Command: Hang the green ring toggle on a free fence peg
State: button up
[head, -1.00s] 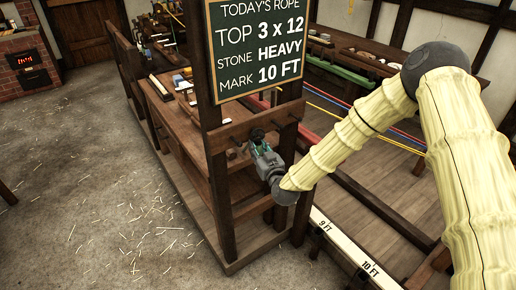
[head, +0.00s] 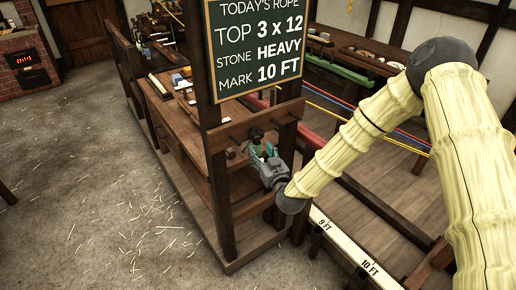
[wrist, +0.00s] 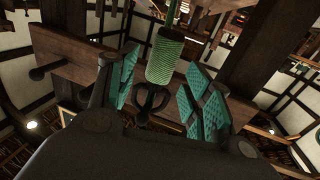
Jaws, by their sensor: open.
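The green ring toggle shows in the wrist view as a ribbed green grip (wrist: 165,60) with a thin green strand running up from it. A dark ring-like shape (wrist: 152,100) sits just below the grip, by the fence rail (wrist: 75,58); I cannot tell whether it is around a peg. My gripper (head: 264,150) is at the rail, below a dark round shape (head: 257,135). Its teal-padded fingers (wrist: 163,72) are spread on both sides of the grip, with gaps visible. In the head view the toggle is not clearly distinguishable from the pads.
Another peg (wrist: 45,72) sticks out of the rail at the left in the wrist view. A chalkboard (head: 258,45) hangs above the rail between wooden posts. A workbench (head: 172,115) stands behind. The straw-strewn floor (head: 110,200) at the left is clear.

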jog(key=v, duration=0.8)
jog(key=s+d+f+m+g+h, duration=0.15)
jog(key=s+d+f+g, duration=0.3)
jog(key=s+f, duration=0.6)
jog(key=s+d+f+m+g+h, duration=0.1)
jog(key=s+d+f+g+h, duration=0.3)
jog(key=s+f, duration=0.65)
jog(key=s+d+f+g, duration=0.2)
jog(key=s+d, duration=0.1)
jog(key=s, duration=0.4)
jog(key=s+d+f+m+g+h, duration=0.1)
jog(key=s+d+f+g, duration=0.2)
jog(key=s, duration=0.4)
jog(key=s+d+f+m+g, duration=0.1)
jog(key=s+d+f+g, duration=0.2)
jog(key=s+d, duration=0.2)
jog(key=s, duration=0.3)
jog(key=shift+d+m+h, duration=0.1)
jog(key=shift+m+h, duration=0.15)
